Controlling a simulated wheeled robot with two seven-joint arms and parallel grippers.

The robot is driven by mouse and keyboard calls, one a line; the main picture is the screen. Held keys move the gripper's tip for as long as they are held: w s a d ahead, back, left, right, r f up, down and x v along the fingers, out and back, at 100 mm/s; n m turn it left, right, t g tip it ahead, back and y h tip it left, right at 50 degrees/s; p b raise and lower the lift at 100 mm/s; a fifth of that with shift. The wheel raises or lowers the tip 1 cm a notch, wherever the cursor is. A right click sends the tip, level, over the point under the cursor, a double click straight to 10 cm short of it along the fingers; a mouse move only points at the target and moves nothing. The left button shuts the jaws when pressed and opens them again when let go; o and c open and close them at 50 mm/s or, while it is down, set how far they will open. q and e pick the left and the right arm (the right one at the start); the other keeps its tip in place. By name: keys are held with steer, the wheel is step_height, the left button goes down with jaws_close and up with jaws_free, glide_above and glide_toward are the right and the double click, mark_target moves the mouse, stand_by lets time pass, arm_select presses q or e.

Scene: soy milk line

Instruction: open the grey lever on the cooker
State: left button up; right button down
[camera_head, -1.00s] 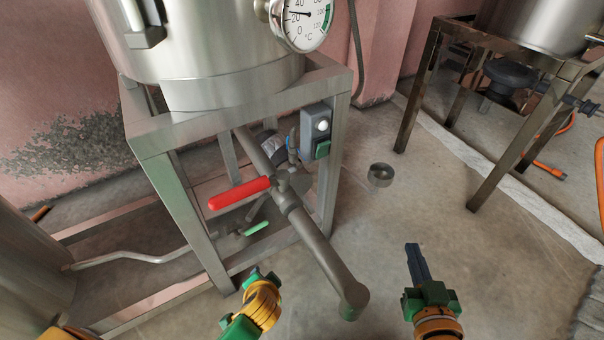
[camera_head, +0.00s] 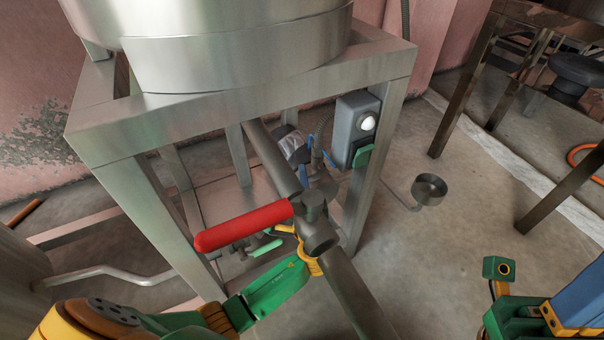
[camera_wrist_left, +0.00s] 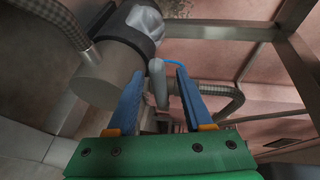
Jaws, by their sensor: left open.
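The grey lever (camera_wrist_left: 158,84) stands between the two blue fingers of my open left gripper (camera_wrist_left: 160,74) in the left wrist view; whether either finger touches it I cannot tell. In the head view the lever is a small upright grey piece (camera_head: 317,152) under the cooker (camera_head: 230,40), behind the red-handled valve. My left arm reaches in from the left below the red handle (camera_head: 245,226), and its gripper is mostly hidden behind the valve and pipe. My right gripper (camera_head: 560,300) is at the lower right, cut by the frame edge; its opening is unclear.
The cooker's steel frame (camera_head: 245,100) and its legs surround the valves. A thick grey pipe (camera_head: 350,290) slopes down to the front. A switch box (camera_head: 357,130) hangs on the right leg.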

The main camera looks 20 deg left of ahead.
arm_select(q)
steer(key=x, duration=0.1)
steer(key=b+x, duration=0.1)
steer(key=shift+w+a+f, duration=0.15)
steer(key=shift+w+f, duration=0.15)
steer(key=shift+w, duration=0.05)
steer(key=shift+w+a, duration=0.2)
steer(key=shift+w, duration=0.1)
steer(key=shift+r, duration=0.1)
jaws_close()
stand_by(0.7)
